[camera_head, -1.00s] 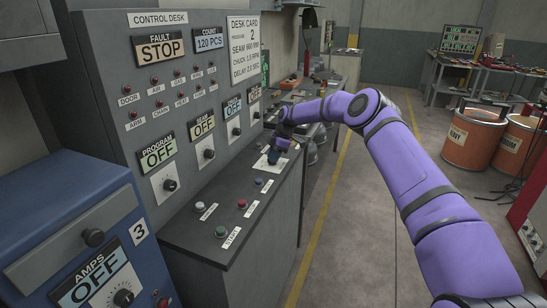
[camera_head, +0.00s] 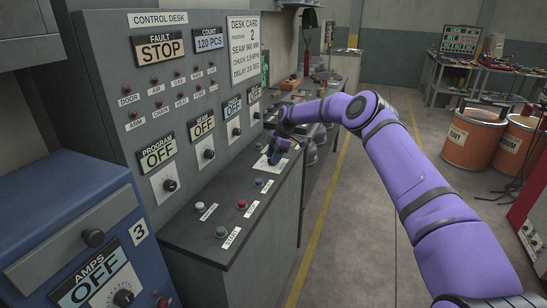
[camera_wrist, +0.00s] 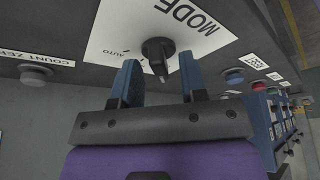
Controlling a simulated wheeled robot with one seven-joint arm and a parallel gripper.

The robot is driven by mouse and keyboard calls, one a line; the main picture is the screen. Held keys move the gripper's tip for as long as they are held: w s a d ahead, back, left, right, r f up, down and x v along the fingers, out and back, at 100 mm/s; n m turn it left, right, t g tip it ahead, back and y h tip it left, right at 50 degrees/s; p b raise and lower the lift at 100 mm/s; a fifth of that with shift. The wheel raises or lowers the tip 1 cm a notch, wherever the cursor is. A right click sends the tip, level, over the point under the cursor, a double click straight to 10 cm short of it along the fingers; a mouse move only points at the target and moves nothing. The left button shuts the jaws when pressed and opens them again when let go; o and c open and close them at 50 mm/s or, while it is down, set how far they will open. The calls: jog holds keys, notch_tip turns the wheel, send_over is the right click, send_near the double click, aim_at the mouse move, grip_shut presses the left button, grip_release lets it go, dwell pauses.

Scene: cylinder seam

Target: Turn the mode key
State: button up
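The mode key is a black knob (camera_wrist: 158,50) on a white plate (camera_wrist: 115,30) lettered MODE, with AUTO beside the knob. It shows at the top middle of the wrist view. My gripper (camera_wrist: 158,62) has its two blue fingers apart, one to each side of the knob's lower end in the picture. I cannot tell whether either finger touches it; gaps show on both sides. In the head view my gripper (camera_head: 275,156) is low over the desk's sloping top, and it hides the key there; only the edge of the white plate (camera_head: 262,166) shows.
The control desk (camera_head: 215,215) carries white, green, red and blue buttons near my gripper. A button by COUNT ZERO (camera_wrist: 37,73) and a blue button (camera_wrist: 234,76) flank the plate. Several selector knobs (camera_head: 209,154) stand on the upright panel. Floor right of the desk is clear.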

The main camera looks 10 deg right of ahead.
jog(key=v, duration=1)
jog(key=shift+d+r, duration=0.2)
jog(key=shift+r, duration=0.2)
